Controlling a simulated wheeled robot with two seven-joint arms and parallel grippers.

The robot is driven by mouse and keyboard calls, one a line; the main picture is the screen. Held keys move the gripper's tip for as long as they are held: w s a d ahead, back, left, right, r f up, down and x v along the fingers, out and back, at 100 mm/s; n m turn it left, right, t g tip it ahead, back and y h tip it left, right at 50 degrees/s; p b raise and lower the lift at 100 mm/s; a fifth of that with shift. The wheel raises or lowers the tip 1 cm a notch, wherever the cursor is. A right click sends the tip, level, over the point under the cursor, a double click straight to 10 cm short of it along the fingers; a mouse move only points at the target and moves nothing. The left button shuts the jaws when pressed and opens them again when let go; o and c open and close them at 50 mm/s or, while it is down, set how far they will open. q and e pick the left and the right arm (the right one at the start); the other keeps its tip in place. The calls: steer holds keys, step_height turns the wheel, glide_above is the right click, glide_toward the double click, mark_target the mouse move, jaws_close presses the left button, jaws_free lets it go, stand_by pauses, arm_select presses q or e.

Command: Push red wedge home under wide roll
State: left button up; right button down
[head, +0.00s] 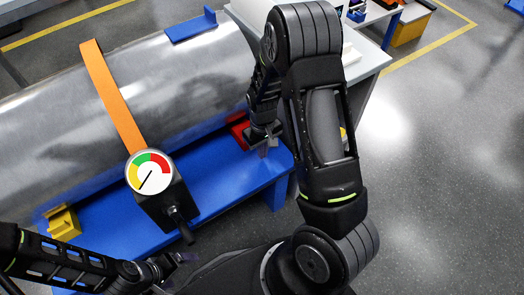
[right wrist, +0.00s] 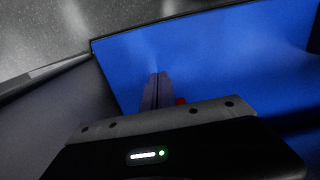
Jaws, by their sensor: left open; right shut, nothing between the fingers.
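The wide silver roll (head: 190,85) lies on a blue bench. The red wedge (head: 237,127) sits on the bench at the roll's lower right side, partly hidden by my right arm. Whether it touches the roll is hard to tell. My right gripper (head: 268,148) is shut and empty, pointing down just right of the red wedge. In the right wrist view the shut fingers (right wrist: 157,92) stand over blue, with a small red patch of the wedge (right wrist: 181,101) beside them. My left gripper (head: 172,264) is open and empty at the lower left, away from the roll.
An orange strap (head: 110,95) crosses the roll. A round gauge (head: 149,172) on a black handle stands at the strap's lower end. A yellow wedge (head: 63,223) sits at the bench's left end. The blue bench (head: 215,185) is bare between gauge and right gripper. Grey floor (head: 430,170) is open at right.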

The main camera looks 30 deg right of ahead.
step_height(320, 180, up, 9)
steer(key=p, duration=0.2)
steer(key=shift+w, duration=0.3)
steer(key=shift+f, duration=0.1)
